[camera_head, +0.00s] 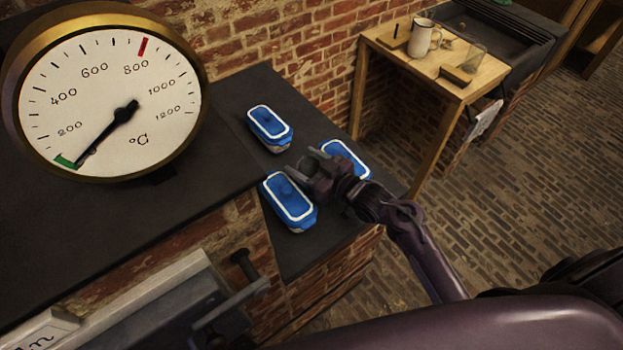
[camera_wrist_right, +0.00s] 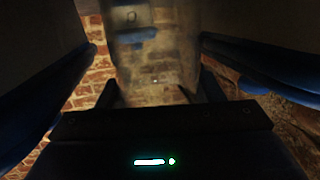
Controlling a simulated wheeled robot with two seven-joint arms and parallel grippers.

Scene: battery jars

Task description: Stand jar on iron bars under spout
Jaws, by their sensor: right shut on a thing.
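My right gripper (camera_head: 318,178) reaches in from the right, low among several blue-lidded containers on a dark counter. In the right wrist view, its fingers (camera_wrist_right: 158,90) are on either side of a pale, see-through piece (camera_wrist_right: 152,62) that looks like a glass jar, with brick showing through it. The gripper is shut on it. In the head view the jar cannot be made out. I cannot pick out the iron bars or the spout with certainty. My left gripper is not in view.
Blue-lidded containers stand close around the gripper: one behind (camera_head: 269,123), one at the front left (camera_head: 287,196), one to the right (camera_head: 344,154). A large dial gauge (camera_head: 110,95) stands at left. A wooden table (camera_head: 455,84) holds a white jug (camera_head: 421,38).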

